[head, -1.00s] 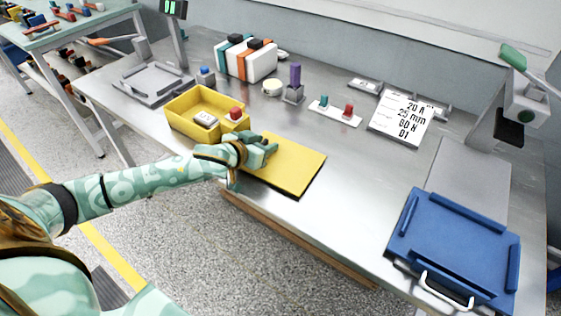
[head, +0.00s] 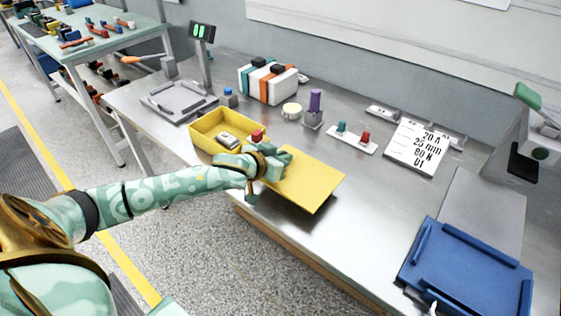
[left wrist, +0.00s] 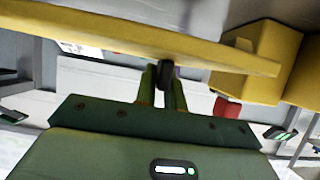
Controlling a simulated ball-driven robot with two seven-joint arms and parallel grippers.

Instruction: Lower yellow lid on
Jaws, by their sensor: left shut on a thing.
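The yellow lid (head: 312,180) is a flat plate just right of the open yellow box (head: 203,127). My left gripper (head: 280,162) is shut on the lid near its box-side edge and holds it slightly tilted, seemingly just above the bench. In the left wrist view the lid (left wrist: 120,40) shows edge-on across the top, with the gripper (left wrist: 165,78) against it at a dark knob-like part. The box (left wrist: 262,60) shows at the upper right there. A pale block (head: 227,140) lies inside the box. My right gripper is not in view.
Behind are a blue-topped button (head: 228,97), a purple-topped post (head: 315,107) and a white plate with teal and red pegs (head: 352,138). A blue tray (head: 465,270) lies at right. Bench is clear right of the lid.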

